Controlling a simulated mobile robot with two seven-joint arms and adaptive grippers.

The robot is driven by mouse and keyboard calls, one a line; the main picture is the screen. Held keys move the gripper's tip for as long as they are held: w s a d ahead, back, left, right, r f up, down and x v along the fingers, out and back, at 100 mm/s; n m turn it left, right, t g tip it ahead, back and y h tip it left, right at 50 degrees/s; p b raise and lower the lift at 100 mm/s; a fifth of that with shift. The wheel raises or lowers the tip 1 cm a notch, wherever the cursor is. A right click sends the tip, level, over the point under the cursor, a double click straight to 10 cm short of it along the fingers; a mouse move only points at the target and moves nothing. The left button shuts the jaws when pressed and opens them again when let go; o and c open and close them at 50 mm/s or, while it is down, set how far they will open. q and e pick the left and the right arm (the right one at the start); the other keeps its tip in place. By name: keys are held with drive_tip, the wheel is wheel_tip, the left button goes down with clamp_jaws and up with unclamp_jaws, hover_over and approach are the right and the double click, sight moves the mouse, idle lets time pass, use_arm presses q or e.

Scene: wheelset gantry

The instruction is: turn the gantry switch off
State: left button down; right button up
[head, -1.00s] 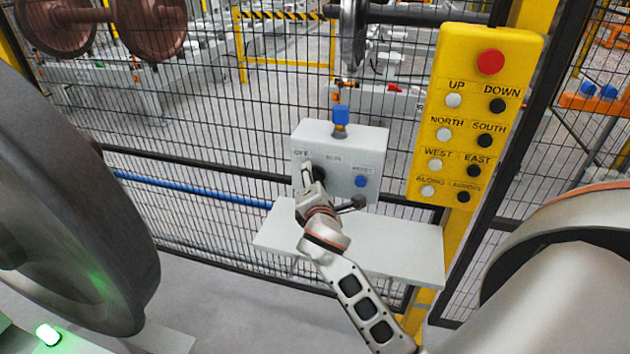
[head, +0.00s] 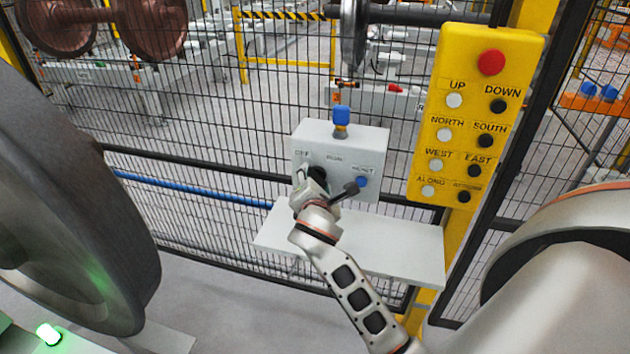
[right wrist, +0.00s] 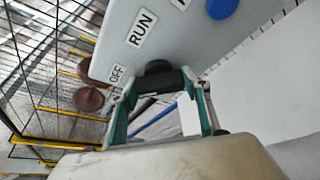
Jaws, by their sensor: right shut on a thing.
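The gantry switch is a black knob (head: 318,173) on the front of a pale grey box (head: 365,148) marked OFF, RUN and RESET. My right gripper (head: 313,184) is at the knob and hides most of it in the head view. In the right wrist view, my right gripper (right wrist: 162,88) has its teal-edged fingers on either side of the black knob (right wrist: 160,76), shut on it. The OFF and RUN labels show beside it on the tilted box face. The knob's exact pointing direction is hard to tell. My left gripper is not in view.
A blue button (head: 362,182) is right of the knob, and a blue-topped lamp (head: 341,116) stands on the box. A white shelf (head: 405,246) lies below. A yellow button panel (head: 460,150) hangs at right. Mesh fence stands behind; a large dark wheel (head: 75,220) is at left.

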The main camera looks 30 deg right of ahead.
drive_tip(key=o, duration=1.1)
drive_tip(key=v, duration=1.2)
drive_tip(key=shift+w, duration=0.1)
